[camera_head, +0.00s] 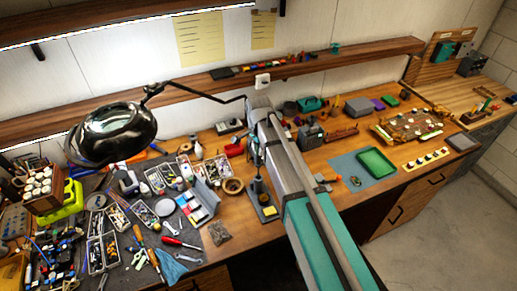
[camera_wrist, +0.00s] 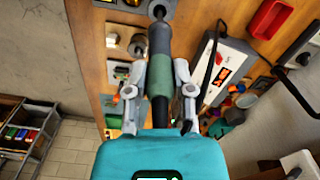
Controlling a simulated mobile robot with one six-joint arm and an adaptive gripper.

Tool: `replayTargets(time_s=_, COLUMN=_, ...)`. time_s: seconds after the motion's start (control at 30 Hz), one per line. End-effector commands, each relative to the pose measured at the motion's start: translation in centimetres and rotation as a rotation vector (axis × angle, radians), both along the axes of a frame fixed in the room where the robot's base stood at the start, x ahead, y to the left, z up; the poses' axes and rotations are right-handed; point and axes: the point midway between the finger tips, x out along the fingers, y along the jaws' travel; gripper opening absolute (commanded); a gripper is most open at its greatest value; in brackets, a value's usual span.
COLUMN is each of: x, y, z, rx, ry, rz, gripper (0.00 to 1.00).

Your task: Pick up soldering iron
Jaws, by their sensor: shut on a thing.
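The soldering iron (camera_wrist: 160,85) has a green and dark handle with a grey collar, and it runs up the middle of the wrist view. My gripper (camera_wrist: 165,70) has a finger on each side of the green handle and is shut on it. The iron's far end reaches to a dark holder at the top edge of the wrist view; whether it still sits inside cannot be told. In the head view, the iron (camera_head: 257,186) stands roughly upright above a small stand base (camera_head: 268,213), below my gripper (camera_head: 256,152), which is small and partly hidden by my arm.
A roll of tape (camera_head: 232,186), parts trays (camera_head: 145,213) and a red-handled screwdriver (camera_head: 172,241) lie left of the stand. A black lamp (camera_head: 118,128) hangs over the left side. A shelf (camera_head: 330,68) runs behind.

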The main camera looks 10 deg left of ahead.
Motion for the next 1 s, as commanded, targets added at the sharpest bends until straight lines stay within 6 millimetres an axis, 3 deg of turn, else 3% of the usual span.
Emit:
replayTargets(time_s=0.03, x=0.0, y=0.0, z=1.3, rx=0.0, ry=0.0, rz=0.0, gripper=0.0)
replayTargets(time_s=0.5, x=0.0, y=0.0, z=6.7, rx=0.0, ry=0.0, rz=0.0, gripper=0.0)
replayTargets(time_s=1.0, x=0.0, y=0.0, z=9.9, rx=0.0, ry=0.0, rz=0.0, gripper=0.0)
